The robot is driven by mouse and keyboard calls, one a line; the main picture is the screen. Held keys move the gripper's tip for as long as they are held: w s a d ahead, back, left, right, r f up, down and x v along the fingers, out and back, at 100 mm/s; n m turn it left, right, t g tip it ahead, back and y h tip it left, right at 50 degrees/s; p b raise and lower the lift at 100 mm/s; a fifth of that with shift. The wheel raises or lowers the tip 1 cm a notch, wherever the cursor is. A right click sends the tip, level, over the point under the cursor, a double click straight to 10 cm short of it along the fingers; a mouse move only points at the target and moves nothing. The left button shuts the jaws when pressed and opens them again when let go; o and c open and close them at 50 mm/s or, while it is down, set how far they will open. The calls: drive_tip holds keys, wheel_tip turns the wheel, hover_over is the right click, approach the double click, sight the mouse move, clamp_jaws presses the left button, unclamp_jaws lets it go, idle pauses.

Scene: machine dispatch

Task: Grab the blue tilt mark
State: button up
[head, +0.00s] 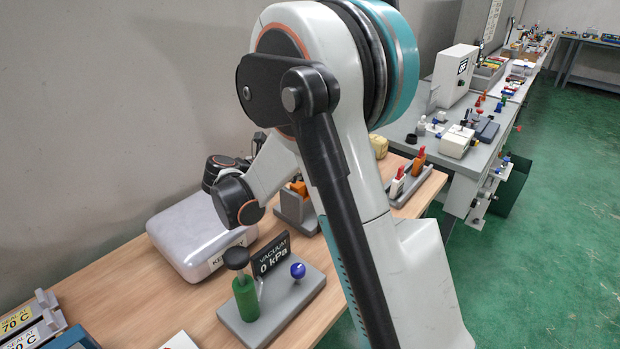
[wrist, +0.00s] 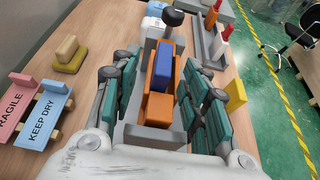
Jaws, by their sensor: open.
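A blue block (wrist: 163,65), which looks like the blue tilt mark, stands in a grey holder (wrist: 147,134) in the wrist view. Orange blocks are right beside it, one (wrist: 158,107) on the near side and one to the right. My gripper (wrist: 160,72) is open, its dark green fingers on either side of the holder and blocks. I cannot tell whether any finger touches them. In the head view the grey holder (head: 296,209) shows beside my arm with some orange on it; the blue block cannot be made out there.
Pink FRAGILE (wrist: 18,105) and light blue KEEP DRY (wrist: 44,117) pieces lie left in the wrist view, with a yellow block (wrist: 69,50) beyond. A yellow piece (wrist: 235,94) is right of my fingers. In the head view, a pale case (head: 195,235) and vacuum stand (head: 285,318) are nearby.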

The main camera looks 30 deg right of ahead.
drive_tip(key=x, duration=0.2)
drive_tip(key=b+x, duration=0.1)
drive_tip(key=x, duration=0.1)
drive_tip(key=shift+s+d, duration=0.1)
drive_tip(key=shift+s, duration=0.25)
drive_tip(key=shift+w+d+f, duration=0.1)
drive_tip(key=shift+w+d, duration=0.05)
drive_tip(key=shift+d, duration=0.15)
clamp_jaws()
